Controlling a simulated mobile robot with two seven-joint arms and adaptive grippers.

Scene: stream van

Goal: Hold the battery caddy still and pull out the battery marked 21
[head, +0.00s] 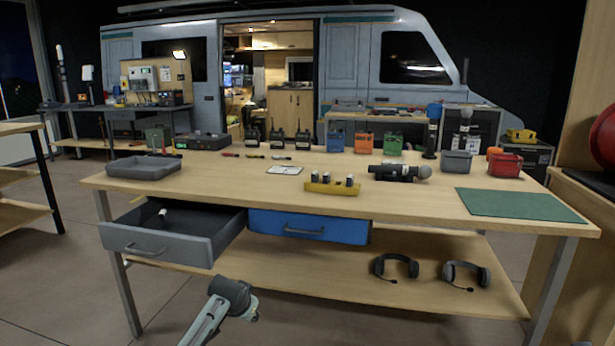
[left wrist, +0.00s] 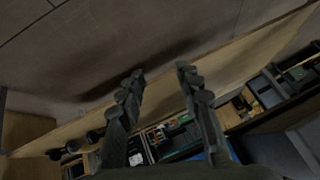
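The yellow battery caddy (head: 332,188) stands near the front edge of the workbench in the head view. Three dark batteries with pale tops stand in it: a left battery (head: 314,177), a middle battery (head: 326,178) and a right battery (head: 349,181). A gap shows between the middle and right ones. Their numbers are too small to read. My left arm shows low in front of the bench, well away from the caddy. In the left wrist view my left gripper (left wrist: 160,76) has its fingers apart with nothing between them. My right gripper is in neither view.
The workbench (head: 230,173) has an open grey drawer (head: 160,243) jutting out at left and a shut blue drawer (head: 308,227). A clipboard (head: 285,170) and a microphone (head: 400,172) flank the caddy. A green mat (head: 520,205) lies at right. Headsets (head: 396,267) rest on the lower shelf.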

